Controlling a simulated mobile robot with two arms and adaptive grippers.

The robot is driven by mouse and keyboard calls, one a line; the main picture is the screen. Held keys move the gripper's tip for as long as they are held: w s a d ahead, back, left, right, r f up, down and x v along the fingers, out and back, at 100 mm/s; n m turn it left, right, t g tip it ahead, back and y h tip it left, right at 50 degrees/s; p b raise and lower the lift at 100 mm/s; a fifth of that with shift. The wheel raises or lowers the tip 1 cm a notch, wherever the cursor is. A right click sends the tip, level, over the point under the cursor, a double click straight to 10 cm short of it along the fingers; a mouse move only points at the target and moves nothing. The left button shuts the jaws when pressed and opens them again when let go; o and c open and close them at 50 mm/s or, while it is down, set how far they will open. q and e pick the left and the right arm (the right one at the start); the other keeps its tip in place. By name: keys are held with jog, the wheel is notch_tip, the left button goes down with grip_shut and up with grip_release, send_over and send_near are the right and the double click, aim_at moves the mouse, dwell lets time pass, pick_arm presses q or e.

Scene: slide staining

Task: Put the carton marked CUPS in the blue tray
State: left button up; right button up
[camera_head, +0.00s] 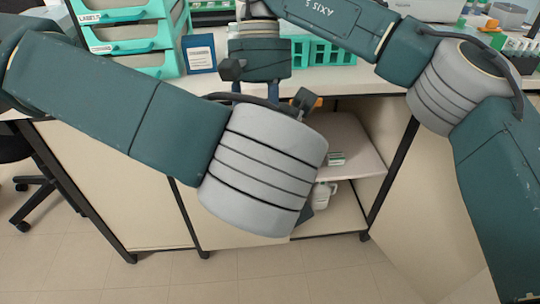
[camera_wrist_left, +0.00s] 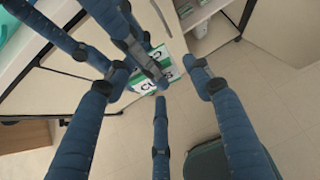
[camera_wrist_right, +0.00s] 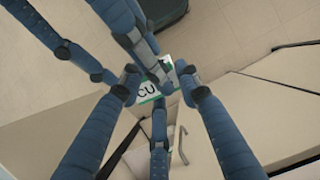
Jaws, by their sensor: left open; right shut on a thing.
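The carton marked CUPS, white and green, shows in the left wrist view (camera_wrist_left: 140,82) and the right wrist view (camera_wrist_right: 148,90), partly covered by fingers. My right gripper (camera_wrist_right: 160,84) is shut on it. My left gripper (camera_wrist_left: 161,82) is open, its fingers spread close around the same carton; I cannot tell whether they touch it. In the head view the carton is hidden behind my left wrist. I cannot make out a blue tray in any view.
The bench (camera_head: 352,82) carries teal stacked trays (camera_head: 128,45), a blue labelled packet (camera_head: 200,54) and a teal rack (camera_head: 335,54). Below, an open cabinet shelf (camera_head: 357,150) holds a small green and white box (camera_head: 336,158), with a white bottle (camera_head: 322,195) beneath. A chair stands left.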

pick_arm(q)
jog(key=c, duration=1)
pick_arm(e)
jog(key=o, duration=1.2)
